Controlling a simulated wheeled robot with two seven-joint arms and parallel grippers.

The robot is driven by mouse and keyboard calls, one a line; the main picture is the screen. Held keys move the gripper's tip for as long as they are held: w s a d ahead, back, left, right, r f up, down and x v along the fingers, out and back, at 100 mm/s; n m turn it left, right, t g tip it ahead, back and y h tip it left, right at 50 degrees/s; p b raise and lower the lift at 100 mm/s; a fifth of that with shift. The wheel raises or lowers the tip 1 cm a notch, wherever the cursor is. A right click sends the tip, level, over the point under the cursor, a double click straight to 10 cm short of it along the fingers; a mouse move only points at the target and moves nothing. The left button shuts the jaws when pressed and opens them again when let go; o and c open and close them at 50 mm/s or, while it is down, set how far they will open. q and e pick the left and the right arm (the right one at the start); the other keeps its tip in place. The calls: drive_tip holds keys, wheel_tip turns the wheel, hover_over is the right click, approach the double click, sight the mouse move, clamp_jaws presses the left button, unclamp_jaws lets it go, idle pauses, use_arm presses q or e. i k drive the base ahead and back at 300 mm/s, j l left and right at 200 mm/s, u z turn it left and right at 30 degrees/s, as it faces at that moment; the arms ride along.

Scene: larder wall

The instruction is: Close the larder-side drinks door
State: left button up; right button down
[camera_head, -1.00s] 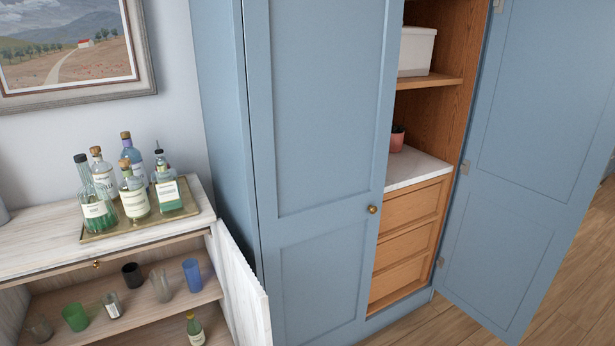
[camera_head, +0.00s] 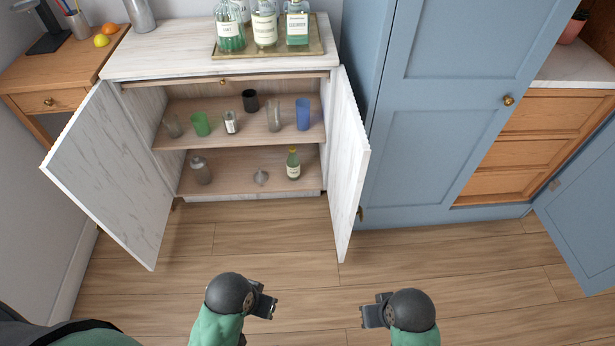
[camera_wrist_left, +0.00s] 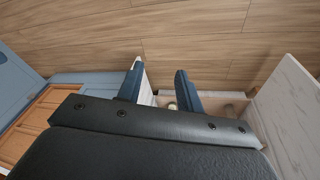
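The white, wood-grained drinks cabinet (camera_head: 225,78) has both doors standing open. Its larder-side door (camera_head: 346,165) is the right one, swung out toward me beside the blue larder; a small dark handle shows at its lower right. The left wrist view shows part of this door (camera_wrist_left: 146,85) behind one finger. The other door (camera_head: 110,175) is swung out to the left. My left gripper (camera_head: 270,302) is in front of the cabinet, apart from both doors. Its fingers (camera_wrist_left: 161,80) are spread and empty. My right gripper (camera_head: 366,312) is near the door's lower end, apart from it; its finger gap is unclear.
Glasses and bottles stand on the cabinet shelves, and a tray (camera_head: 268,52) of bottles is on top. Wooden floor (camera_head: 250,240) is clear between the doors.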

sight(351, 151)
drive_tip(key=i+l+u, duration=0.1)
drive_tip(key=l+u, duration=0.3)
drive_tip(key=l, duration=0.45)
drive_tip(key=l+u, duration=0.4)
drive_tip(key=l, duration=0.45)
drive_tip(key=k+l, duration=0.2)
drive_tip(key=k, duration=0.15)
drive_tip(key=k+l, duration=0.15)
drive_tip(key=k, duration=0.2)
